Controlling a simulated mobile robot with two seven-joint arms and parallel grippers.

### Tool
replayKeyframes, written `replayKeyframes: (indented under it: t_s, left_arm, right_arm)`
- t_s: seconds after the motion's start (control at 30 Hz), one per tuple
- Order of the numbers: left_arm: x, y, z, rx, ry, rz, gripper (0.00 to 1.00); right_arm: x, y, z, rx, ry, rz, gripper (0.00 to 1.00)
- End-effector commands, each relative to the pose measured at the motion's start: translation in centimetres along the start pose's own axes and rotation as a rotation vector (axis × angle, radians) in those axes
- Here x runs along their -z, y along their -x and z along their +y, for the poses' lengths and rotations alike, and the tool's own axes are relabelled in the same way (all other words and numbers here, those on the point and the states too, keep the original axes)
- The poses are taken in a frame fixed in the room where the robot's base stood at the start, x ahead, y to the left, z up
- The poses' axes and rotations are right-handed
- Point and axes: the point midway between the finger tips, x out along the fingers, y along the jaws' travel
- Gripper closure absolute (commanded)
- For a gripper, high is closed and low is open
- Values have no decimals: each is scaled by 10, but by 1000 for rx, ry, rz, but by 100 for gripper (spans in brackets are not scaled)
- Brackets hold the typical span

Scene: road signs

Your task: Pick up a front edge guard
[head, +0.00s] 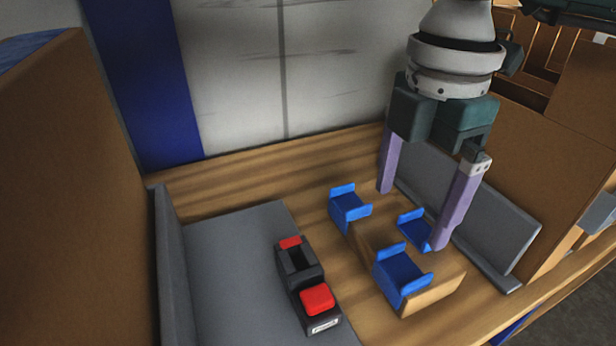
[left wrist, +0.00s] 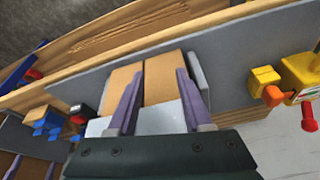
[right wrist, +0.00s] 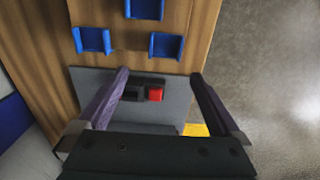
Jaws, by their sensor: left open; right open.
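Three blue edge guards, U-shaped pieces, sit close together on a light wooden surface in the head view: one at the left (head: 350,212), one at the right (head: 412,232) and one nearest the camera (head: 402,280). My right gripper (head: 413,219) is open and points down. Its right fingertip appears close to the right guard, but I cannot tell if they touch. The right wrist view shows the guards (right wrist: 143,9) (right wrist: 92,41) (right wrist: 165,45) beyond the open fingers (right wrist: 158,76), with nothing between the pads. My left gripper (left wrist: 157,75) is open over brown boxes (left wrist: 163,78).
A black and red device (head: 298,262) stands on a grey mat (head: 225,265) left of the guards. A grey upright panel (head: 470,205) stands right of the guards. Brown panels (head: 75,200) close off the left side. Yellow objects (left wrist: 300,72) show in the left wrist view.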

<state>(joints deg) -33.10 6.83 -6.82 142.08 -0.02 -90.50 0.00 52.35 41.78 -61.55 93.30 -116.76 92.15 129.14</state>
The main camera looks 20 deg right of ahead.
Motion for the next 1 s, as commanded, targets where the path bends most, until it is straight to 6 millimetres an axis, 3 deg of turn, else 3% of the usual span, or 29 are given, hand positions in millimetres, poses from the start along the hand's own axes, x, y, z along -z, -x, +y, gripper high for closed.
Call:
replayKeyframes:
  t_s: [0.7, 1.0]
  left_arm:
    - [-12, -34, 3, -4, 2, -3, 50]
    - [-12, -34, 1, 2, -5, -4, 50]
  right_arm:
    - [-9, -96, -6, 5, -6, -10, 0]
    - [-9, -99, -5, 3, -5, -9, 0]
